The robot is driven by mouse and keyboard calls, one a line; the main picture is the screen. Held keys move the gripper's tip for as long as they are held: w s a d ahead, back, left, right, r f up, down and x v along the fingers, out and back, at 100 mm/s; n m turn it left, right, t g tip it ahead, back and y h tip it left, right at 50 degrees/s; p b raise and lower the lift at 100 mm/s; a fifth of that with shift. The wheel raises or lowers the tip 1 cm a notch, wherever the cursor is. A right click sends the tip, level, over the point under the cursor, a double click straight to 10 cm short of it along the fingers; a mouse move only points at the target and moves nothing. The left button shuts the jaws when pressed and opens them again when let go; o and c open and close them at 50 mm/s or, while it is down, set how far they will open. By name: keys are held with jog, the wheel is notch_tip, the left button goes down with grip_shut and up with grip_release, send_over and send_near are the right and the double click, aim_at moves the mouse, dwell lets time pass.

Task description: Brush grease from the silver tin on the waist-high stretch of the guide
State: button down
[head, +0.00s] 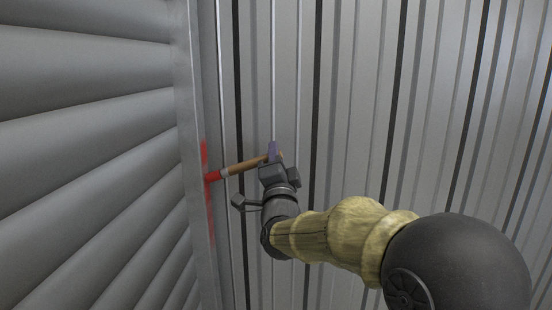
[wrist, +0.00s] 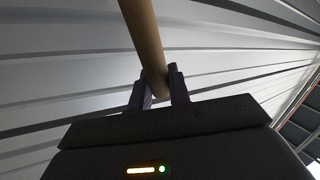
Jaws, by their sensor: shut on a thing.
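My gripper (head: 274,158) is shut on the wooden handle of a brush (head: 246,164). The brush lies nearly level and its head points left, with red grease on the bristle end. That end is at the grey vertical guide (head: 190,120) and seems to touch it. A red smear (head: 205,215) of grease runs up and down the guide's edge, above and below the brush tip. In the wrist view the handle (wrist: 145,40) sits between the two purple fingers (wrist: 160,90); the bristles are out of that view. The silver tin is not in view.
A slatted grey roller door (head: 80,120) fills the left side, beside the guide. Ribbed grey metal wall (head: 340,100) stands behind my arm and to the right. No loose objects show near the gripper.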

jog(key=shift+r+p, duration=0.55)
jog(key=shift+r, duration=1.2)
jog(key=shift+r+p, duration=0.75)
jog(key=shift+r, duration=1.15)
jog(key=shift+r+p, duration=0.75)
jog(key=shift+r, duration=1.05)
jog(key=shift+f+b, duration=1.85)
jog(key=shift+b, duration=0.35)
